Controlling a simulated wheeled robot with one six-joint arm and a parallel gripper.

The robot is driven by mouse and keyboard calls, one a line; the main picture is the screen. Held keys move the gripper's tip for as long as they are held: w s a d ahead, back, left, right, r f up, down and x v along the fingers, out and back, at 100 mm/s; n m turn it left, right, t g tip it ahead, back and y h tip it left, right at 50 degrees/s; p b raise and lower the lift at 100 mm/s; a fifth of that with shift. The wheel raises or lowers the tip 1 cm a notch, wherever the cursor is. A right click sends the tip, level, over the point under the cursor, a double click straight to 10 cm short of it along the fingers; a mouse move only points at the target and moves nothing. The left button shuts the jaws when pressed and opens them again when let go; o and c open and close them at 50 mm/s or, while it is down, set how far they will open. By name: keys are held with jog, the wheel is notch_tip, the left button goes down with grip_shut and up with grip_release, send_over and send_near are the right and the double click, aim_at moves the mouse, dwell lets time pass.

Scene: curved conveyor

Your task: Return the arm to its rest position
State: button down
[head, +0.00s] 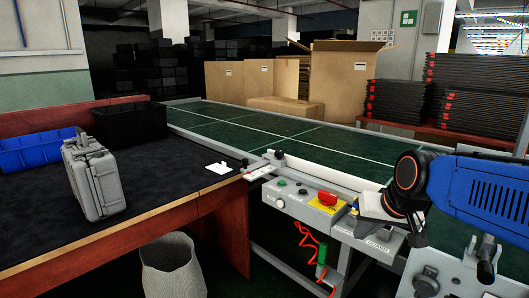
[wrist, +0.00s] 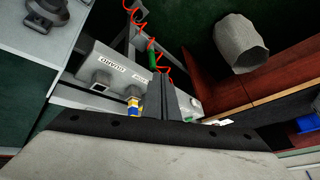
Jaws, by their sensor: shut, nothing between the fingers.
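My gripper shows in the wrist view (wrist: 168,95), with its two dark fingers pressed together and nothing between them. It points toward the grey conveyor control panel, which is behind the fingers in that view (wrist: 125,72). In the head view my blue arm (head: 485,190) reaches in from the right edge, with its wrist above the near right side of the conveyor. The fingertips are hard to make out in the head view. The same control panel (head: 300,205), with a red switch (head: 327,199), is left of my wrist.
A green conveyor (head: 290,140) runs behind. On the dark table at left are a grey case (head: 97,180), a blue bin (head: 35,151) and a black bin (head: 130,121). A grey waste bin (head: 172,268) stands below. Cardboard boxes (head: 340,85) and black stacks (head: 400,102) are at the back.

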jog(key=s+d+f, duration=0.2)
jog(key=s+f, duration=0.1)
jog(key=s, duration=0.5)
jog(key=s+d+f+n+g+h, duration=0.1)
jog(key=s+f, duration=0.3)
jog(key=s, duration=0.4)
jog(key=shift+d, duration=0.75)
jog(key=shift+s, duration=0.1)
